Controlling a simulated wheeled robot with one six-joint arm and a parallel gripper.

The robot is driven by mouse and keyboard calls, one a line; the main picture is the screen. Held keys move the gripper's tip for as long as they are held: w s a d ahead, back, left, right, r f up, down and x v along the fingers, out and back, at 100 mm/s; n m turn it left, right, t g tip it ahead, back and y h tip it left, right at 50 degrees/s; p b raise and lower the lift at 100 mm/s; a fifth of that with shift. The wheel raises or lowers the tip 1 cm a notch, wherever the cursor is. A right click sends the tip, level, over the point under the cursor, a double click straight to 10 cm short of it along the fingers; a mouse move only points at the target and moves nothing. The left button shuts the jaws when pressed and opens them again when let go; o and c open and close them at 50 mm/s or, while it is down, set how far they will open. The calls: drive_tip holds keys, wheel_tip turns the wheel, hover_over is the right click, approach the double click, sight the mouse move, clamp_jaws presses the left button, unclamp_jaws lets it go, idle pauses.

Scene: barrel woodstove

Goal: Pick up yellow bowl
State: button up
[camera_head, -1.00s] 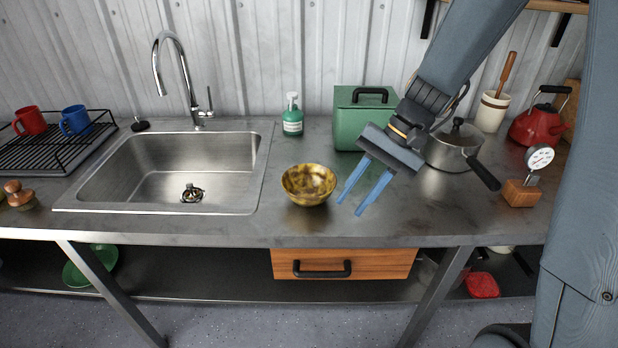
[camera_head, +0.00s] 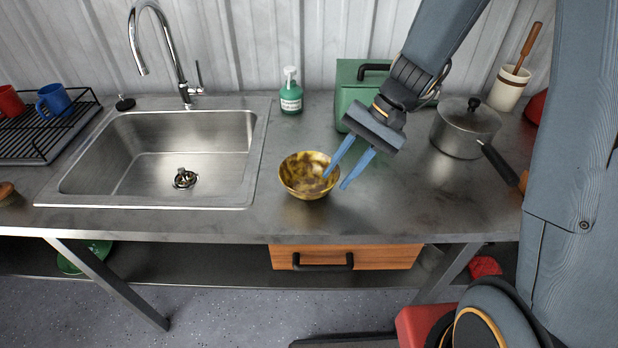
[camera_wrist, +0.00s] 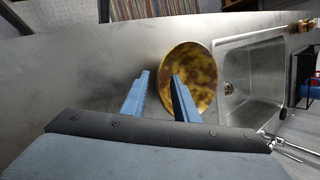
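The yellow bowl (camera_head: 306,177), mottled with brown, stands upright on the metal counter, just right of the sink. My gripper (camera_head: 337,178) is open, with its two blue fingers pointing down and left. In the head view one fingertip overlaps the bowl's inside and the other lies right of its rim. In the wrist view the bowl (camera_wrist: 188,78) is ahead of the fingers (camera_wrist: 158,80), and the right finger overlaps its near-left rim. The left finger is outside the bowl, over bare counter. Nothing is between the fingers except possibly the rim; I cannot tell whether they touch it.
The sink (camera_head: 160,160) lies left of the bowl. A green soap bottle (camera_head: 291,92) and a green box (camera_head: 352,90) stand behind. A lidded pot (camera_head: 465,128) is to the right. The wooden drawer (camera_head: 345,257) is below; the counter in front of the bowl is clear.

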sight(331, 182)
drive_tip(key=shift+p+x, duration=0.45)
drive_tip(key=shift+x, duration=1.3)
drive_tip(key=shift+a, duration=0.1)
drive_tip(key=shift+c, duration=0.4)
clamp_jaws()
